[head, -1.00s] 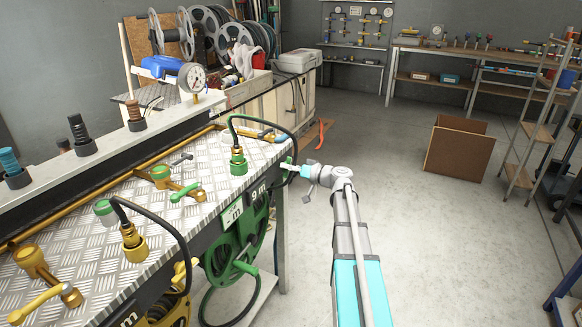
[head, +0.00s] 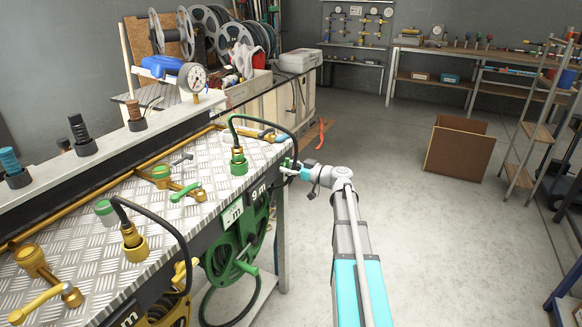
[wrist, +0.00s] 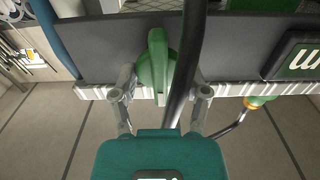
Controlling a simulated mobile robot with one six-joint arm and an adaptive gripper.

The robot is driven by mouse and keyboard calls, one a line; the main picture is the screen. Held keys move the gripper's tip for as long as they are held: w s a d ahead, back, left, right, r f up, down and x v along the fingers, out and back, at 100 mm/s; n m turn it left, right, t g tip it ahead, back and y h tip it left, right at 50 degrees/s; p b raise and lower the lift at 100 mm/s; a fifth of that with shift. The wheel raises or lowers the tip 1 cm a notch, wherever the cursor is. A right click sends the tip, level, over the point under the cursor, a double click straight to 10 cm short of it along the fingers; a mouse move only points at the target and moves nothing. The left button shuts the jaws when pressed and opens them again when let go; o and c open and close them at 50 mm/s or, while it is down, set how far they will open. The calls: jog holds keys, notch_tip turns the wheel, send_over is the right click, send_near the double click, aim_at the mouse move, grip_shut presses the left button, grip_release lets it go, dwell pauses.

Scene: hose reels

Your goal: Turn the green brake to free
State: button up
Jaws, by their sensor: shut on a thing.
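The green brake (wrist: 157,62) is a round knob with a raised bar on the dark front panel in the wrist view. Its bar stands upright in that picture. In the head view only a small green part of the brake (head: 287,163) shows at the bench's right end. My gripper (wrist: 161,84) has its two grey fingers on either side of the brake and is shut on it. In the head view my gripper (head: 291,171) reaches the bench from the right and hides most of the brake. The exact finger contact is hard to see.
A black hose (wrist: 187,62) passes close by the brake's right side, between my fingers in the picture. The green reel (head: 236,245) hangs below the bench top. A green-handled valve (head: 186,191) lies on the tread plate (head: 205,178). Open floor (head: 440,250) lies to the right.

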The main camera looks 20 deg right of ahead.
jog(key=o, duration=1.1)
jog(key=shift+w+f, duration=0.1)
jog(key=shift+s+d, duration=0.1)
jog(key=shift+s, duration=0.1)
jog(key=v, duration=1.1)
jog(key=shift+s+d, duration=0.2)
